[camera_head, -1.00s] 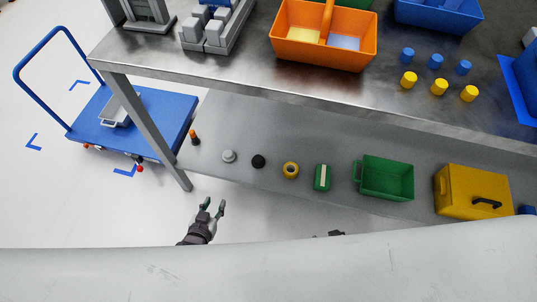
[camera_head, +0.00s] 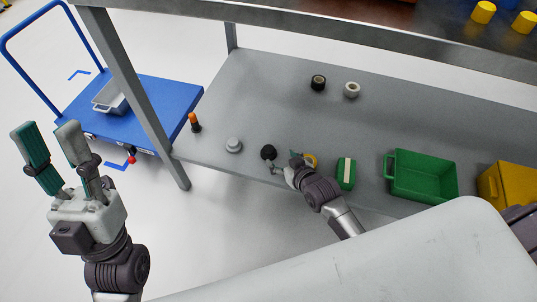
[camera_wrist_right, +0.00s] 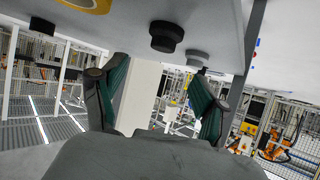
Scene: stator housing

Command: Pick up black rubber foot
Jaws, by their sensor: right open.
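The black rubber foot (camera_head: 268,152) is a small dark round piece on the grey lower shelf, near its front edge. It also shows in the right wrist view (camera_wrist_right: 166,36), at the top, beyond the fingertips and apart from them. My right gripper (camera_head: 282,163) is open and empty, just right of the foot at the shelf's front edge. In the wrist view its spread fingers (camera_wrist_right: 161,92) have nothing between them. My left gripper (camera_head: 47,136) is raised at the far left, away from the shelf, with its fingers apart and empty.
A grey round part (camera_head: 233,145) stands left of the foot. A yellow tape roll (camera_head: 311,160) sits right behind my right gripper, beside a green piece (camera_head: 346,174) and a green bin (camera_head: 424,178). The table edge (camera_head: 330,32) overhangs; its leg (camera_head: 135,98) stands left.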

